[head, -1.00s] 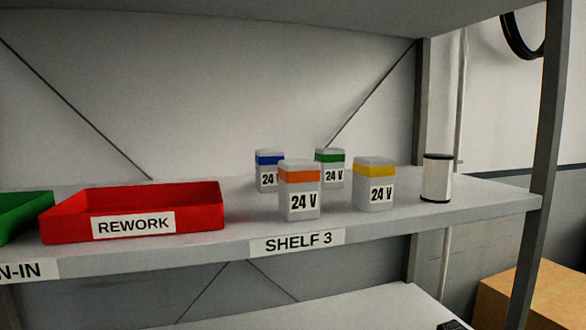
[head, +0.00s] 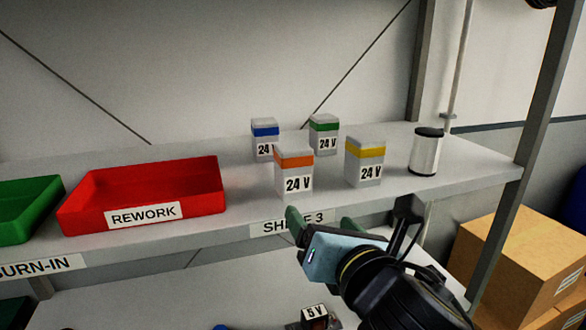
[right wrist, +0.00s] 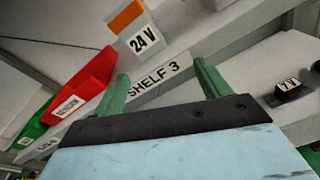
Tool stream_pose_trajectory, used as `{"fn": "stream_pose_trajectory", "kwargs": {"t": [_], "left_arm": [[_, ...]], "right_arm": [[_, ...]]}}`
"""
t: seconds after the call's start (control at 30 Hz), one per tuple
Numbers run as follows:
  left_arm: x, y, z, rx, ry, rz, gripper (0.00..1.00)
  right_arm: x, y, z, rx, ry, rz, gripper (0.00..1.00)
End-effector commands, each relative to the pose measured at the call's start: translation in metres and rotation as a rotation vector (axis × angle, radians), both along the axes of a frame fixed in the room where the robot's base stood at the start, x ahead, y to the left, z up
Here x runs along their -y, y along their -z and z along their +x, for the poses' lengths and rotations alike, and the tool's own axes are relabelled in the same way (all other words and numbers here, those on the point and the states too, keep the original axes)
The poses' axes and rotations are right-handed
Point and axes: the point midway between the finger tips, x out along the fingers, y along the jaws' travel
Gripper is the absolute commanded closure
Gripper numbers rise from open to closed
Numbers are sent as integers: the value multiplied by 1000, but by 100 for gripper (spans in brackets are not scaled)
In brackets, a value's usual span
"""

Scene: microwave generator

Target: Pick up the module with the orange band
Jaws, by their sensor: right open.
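The module with the orange band (head: 294,174) is a pale grey box marked 24 V, upright near the front edge of the shelf. It also shows at the top of the right wrist view (right wrist: 134,30), tilted there by the camera angle. My right gripper (head: 320,220) is open and empty, with green fingers, in front of the shelf edge and a little below the module, apart from it. Its two fingers also show in the right wrist view (right wrist: 160,85), with the SHELF 3 label between them. My left gripper is not in view.
Modules with a blue band (head: 265,140), a green band (head: 324,135) and a yellow band (head: 365,162) stand close by. A white cylinder with a black top (head: 426,152) is at right. A red REWORK tray (head: 200,198) and a green tray (head: 22,222) are at left.

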Motion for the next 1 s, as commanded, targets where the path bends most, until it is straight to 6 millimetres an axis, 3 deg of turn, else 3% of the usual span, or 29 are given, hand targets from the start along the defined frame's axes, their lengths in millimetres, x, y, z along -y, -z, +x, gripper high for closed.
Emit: {"fn": "stream_pose_trajectory", "kwargs": {"t": [0.1,0.23,0.37,0.7,1.0], "left_arm": [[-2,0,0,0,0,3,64],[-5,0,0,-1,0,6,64],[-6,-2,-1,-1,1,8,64],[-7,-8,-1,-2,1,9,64],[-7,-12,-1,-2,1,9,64]], "right_arm": [[-7,-24,0,127,-31,-175,25],[-12,-36,1,203,-46,-291,25],[-17,-39,12,220,-49,-323,25],[-35,-39,67,218,-50,-318,25],[-39,-41,87,217,-49,-317,25]]}}
